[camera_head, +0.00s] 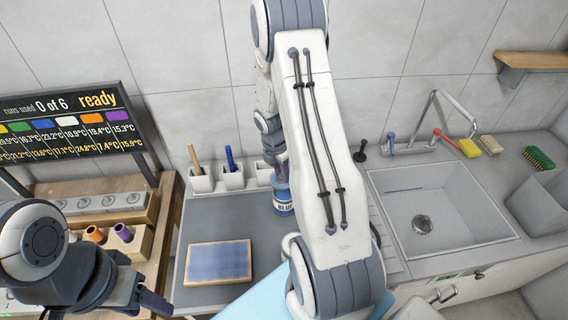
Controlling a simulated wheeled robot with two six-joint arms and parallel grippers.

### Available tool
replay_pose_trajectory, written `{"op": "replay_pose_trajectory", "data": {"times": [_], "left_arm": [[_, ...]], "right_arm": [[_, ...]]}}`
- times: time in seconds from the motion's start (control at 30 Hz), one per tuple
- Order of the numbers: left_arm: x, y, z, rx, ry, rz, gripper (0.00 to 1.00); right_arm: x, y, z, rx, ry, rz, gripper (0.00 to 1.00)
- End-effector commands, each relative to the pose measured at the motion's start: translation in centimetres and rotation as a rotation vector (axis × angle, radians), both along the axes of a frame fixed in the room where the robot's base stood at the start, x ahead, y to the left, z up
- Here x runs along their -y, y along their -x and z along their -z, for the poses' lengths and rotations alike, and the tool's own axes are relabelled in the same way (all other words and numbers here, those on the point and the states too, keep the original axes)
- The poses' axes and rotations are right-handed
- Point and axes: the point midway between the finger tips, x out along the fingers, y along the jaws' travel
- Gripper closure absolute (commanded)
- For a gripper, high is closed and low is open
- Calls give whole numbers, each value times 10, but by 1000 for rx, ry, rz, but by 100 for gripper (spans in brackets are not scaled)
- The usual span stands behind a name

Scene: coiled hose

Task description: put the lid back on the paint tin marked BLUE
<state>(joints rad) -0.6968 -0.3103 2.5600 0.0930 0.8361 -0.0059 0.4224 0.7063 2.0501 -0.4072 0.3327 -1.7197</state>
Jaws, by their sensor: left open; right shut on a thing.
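The paint tin marked BLUE (284,206) stands upright on the grey worktop, partly covered by my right arm. My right gripper (281,172) is directly above the tin, pointing down, and is shut on a small blue thing that looks like the lid (282,186). The lid is at the tin's top; I cannot tell whether it is seated or only held just over the rim. My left gripper (152,300) is open and empty at the bottom left, well away from the tin.
A blue-topped wooden board (218,262) lies left of the tin. White pots (234,178) with brushes stand behind. A pale round thing (289,244) is half hidden by my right arm. A sink (440,205) is on the right, a display (68,125) on the left.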

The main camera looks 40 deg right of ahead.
Motion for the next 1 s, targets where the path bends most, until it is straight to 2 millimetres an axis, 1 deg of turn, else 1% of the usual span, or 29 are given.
{"op": "replay_pose_trajectory", "data": {"times": [0.03, 0.17, 0.37, 0.83, 1.0], "left_arm": [[0, 0, -3, 0, 0, 0, 46], [0, 0, -3, 0, 0, 0, 46], [0, 0, 6, 0, 0, 1, 46], [0, 0, 50, -1, -1, 1, 46], [0, 0, 56, 0, 0, -1, 46]], "right_arm": [[4, 1, -3, 0, 0, -26, 100], [9, 1, -4, 0, -1, -75, 100], [9, 1, 4, 0, -1, -82, 100], [9, 1, 44, -1, -1, -82, 100], [9, 1, 55, -1, -2, -80, 100]]}}
